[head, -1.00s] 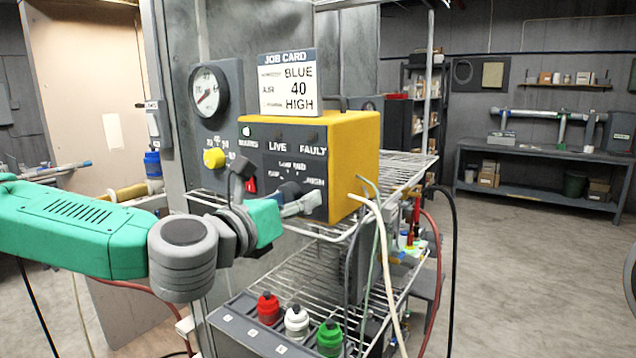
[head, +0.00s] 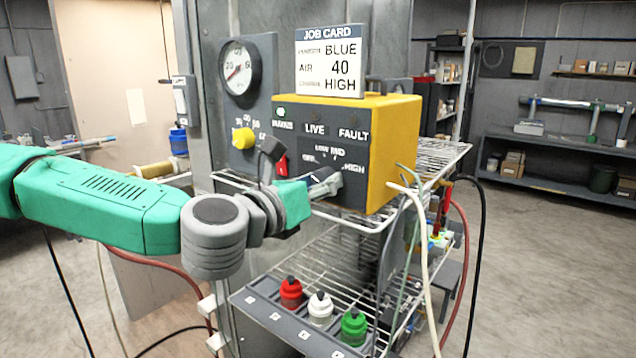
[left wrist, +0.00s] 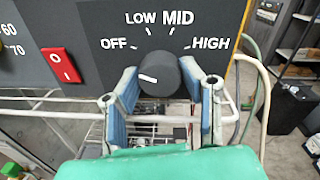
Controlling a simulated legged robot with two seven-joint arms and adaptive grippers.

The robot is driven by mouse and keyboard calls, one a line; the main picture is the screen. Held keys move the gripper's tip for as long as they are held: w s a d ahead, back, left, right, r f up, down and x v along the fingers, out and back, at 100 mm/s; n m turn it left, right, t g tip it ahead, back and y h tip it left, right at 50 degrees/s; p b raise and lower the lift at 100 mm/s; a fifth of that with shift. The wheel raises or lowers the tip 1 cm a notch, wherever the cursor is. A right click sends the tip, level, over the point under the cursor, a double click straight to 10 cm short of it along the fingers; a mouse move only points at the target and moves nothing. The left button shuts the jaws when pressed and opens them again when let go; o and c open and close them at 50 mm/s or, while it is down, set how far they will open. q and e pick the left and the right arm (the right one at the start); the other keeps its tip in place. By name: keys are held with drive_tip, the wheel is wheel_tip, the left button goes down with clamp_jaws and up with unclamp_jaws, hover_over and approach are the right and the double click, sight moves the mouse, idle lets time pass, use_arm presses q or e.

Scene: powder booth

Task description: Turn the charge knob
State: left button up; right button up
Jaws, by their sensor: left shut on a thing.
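The charge knob (left wrist: 158,75) is a dark round knob with a white line. It sits low on the dark front panel of the yellow unit (head: 392,150), under the marks OFF, LOW, MID and HIGH. In the left wrist view its white line lies on the lower left of its face, away from LOW, MID and HIGH. My left gripper (left wrist: 160,88) is shut on the knob, with one blue-grey finger on each side. In the head view the left gripper (head: 322,183) covers most of the knob. The job card (head: 330,62) reads BLUE, AIR 40, CHARGE HIGH. My right gripper is not in view.
A red switch (left wrist: 62,66) lies left of the knob. A yellow knob (head: 243,138) and a gauge (head: 239,68) are on the grey panel at the left. Red, white (head: 320,308) and green cups stand below. Hoses (head: 415,260) hang at the right of the wire shelf.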

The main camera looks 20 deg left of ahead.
use_arm(q)
drive_tip(key=shift+s+f, duration=0.1)
drive_tip(key=m+b, duration=0.3)
drive_tip(key=m, duration=0.6)
drive_tip(key=m+h+b, duration=0.1)
drive_tip(key=m+b, duration=0.2)
drive_tip(key=m, duration=0.6)
drive_tip(key=f+m+b, duration=0.1)
drive_tip(key=m+b, duration=0.2)
drive_tip(key=m, duration=0.6)
drive_tip(key=shift+m+h, duration=0.3)
drive_tip(key=shift+m, duration=0.1)
drive_tip(key=shift+s, duration=0.1)
idle(0.4)
drive_tip(key=o, duration=1.1)
drive_tip(key=shift+o, duration=0.2)
drive_tip(key=shift+r, duration=0.1)
